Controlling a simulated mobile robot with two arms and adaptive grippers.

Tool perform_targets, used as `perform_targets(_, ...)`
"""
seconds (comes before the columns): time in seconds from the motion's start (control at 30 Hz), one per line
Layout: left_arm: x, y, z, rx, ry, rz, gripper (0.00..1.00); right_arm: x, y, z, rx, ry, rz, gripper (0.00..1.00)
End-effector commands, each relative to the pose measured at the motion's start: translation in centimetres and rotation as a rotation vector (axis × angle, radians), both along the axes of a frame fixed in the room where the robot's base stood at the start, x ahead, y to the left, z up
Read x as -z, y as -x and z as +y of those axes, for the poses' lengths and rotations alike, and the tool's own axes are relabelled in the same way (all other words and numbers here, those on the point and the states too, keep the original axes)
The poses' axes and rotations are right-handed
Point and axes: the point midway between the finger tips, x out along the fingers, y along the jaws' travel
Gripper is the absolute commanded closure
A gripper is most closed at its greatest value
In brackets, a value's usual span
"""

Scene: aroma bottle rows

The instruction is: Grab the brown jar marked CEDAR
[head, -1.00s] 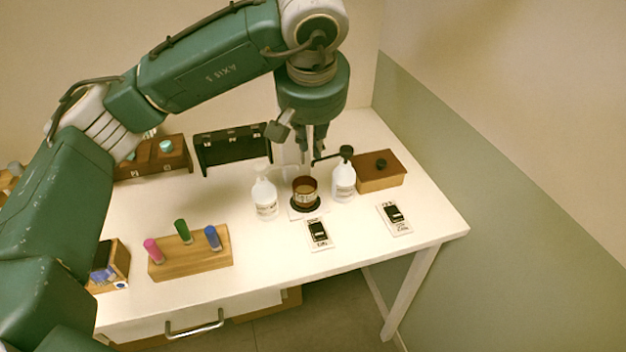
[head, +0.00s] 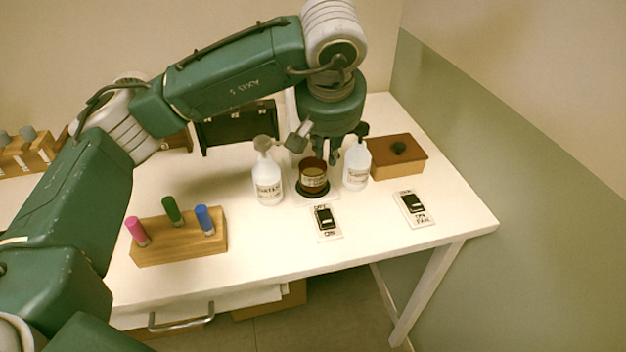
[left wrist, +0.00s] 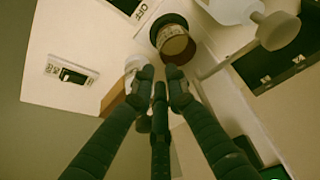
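A brown jar (head: 314,181) with a pale label stands upright on a small black round base on the white table. Its lettering is too small to read. It also shows in the left wrist view (left wrist: 175,45), just beyond the fingertips. My left gripper (head: 328,152) points down close behind and slightly right of the jar's top in the head view. In the left wrist view, my left gripper's fingers (left wrist: 160,80) are apart with nothing held between them. My right gripper is in neither view.
White bottles stand close on the jar's left (head: 267,184) and right (head: 356,168). A wooden box (head: 398,160) with a dark knob sits farther right. Two switch plates (head: 327,222) (head: 414,208) lie in front. A wooden block (head: 180,240) holds coloured tubes at left.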

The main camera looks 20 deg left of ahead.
Motion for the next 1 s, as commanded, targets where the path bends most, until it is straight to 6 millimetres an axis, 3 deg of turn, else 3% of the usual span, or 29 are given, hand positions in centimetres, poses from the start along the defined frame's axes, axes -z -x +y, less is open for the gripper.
perform_targets(0.6, 6.9, -2.4, 0.9, 0.0, 0.0, 0.004, 0.86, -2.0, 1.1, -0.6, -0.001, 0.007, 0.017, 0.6)
perform_targets(0.9, 7.5, -2.7, 0.9, 0.001, 0.001, 0.0, 0.86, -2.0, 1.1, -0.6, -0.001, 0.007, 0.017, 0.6)
perform_targets(1.0, 7.5, -2.7, 0.9, 0.001, 0.001, 0.0, 1.0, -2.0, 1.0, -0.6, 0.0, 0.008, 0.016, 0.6)
